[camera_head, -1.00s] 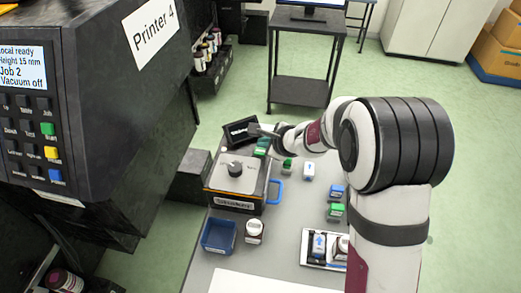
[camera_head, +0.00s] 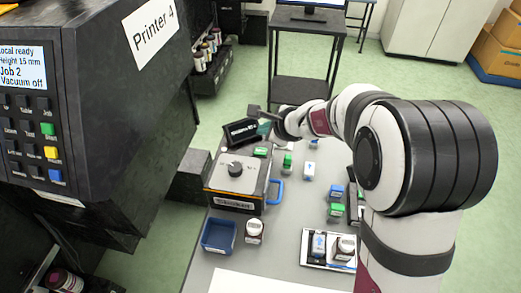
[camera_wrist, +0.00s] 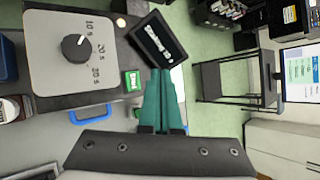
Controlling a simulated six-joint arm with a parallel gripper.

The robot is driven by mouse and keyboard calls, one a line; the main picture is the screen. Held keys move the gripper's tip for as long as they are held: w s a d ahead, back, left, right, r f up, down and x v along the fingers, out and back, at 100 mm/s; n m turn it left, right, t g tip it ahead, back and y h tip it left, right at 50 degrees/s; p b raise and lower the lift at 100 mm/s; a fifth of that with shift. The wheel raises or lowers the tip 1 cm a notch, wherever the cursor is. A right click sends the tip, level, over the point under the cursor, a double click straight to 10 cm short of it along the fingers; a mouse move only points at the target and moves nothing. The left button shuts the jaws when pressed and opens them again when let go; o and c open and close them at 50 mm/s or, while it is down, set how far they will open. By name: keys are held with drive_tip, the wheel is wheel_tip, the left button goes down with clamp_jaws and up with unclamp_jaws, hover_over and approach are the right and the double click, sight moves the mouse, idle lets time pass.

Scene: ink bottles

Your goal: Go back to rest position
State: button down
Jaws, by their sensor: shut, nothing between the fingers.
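My gripper (camera_head: 262,116) is at the far end of the grey table, close to the black sign panel (camera_head: 241,132). In the wrist view its teal fingers (camera_wrist: 163,78) are together with nothing between them. They point at the lower right part of the panel's outline, above the table. The panel also shows in the wrist view (camera_wrist: 160,42), tilted. My arm reaches in from the right of the head view and hides part of the table's right side.
A timer-dial machine (camera_head: 236,172) with a blue handle stands on the table's left. Near it are a blue bin (camera_head: 219,236) and a white-capped bottle (camera_head: 254,232). A white tray (camera_head: 313,262) holds bottles. Small green- and blue-topped items stand farther back. Printer 4 (camera_head: 120,90) looms left.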

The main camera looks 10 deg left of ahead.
drive_tip(key=s+d+r+n+g, duration=0.1)
drive_tip(key=s+d+r+n, duration=0.15)
drive_tip(key=s, duration=0.45)
drive_tip(key=s+d+r+n+g, duration=0.1)
drive_tip(key=s+r+n+g, duration=0.2)
drive_tip(key=s, duration=0.4)
drive_tip(key=s+d+f+n+g+h, duration=0.1)
drive_tip(key=s+d+n+h, duration=0.1)
drive_tip(key=s+d, duration=0.4)
drive_tip(key=s+d+f+n+g+h, duration=0.1)
drive_tip(key=s+d+n, duration=0.4)
drive_tip(key=s, duration=1.1)
drive_tip(key=shift+s+d+f+g+h, duration=0.2)
drive_tip(key=shift+d+g+h, duration=0.3)
drive_tip(key=shift+h, duration=0.2)
drive_tip(key=shift+w+n, duration=0.1)
drive_tip(key=shift+n, duration=0.15)
idle(3.4)
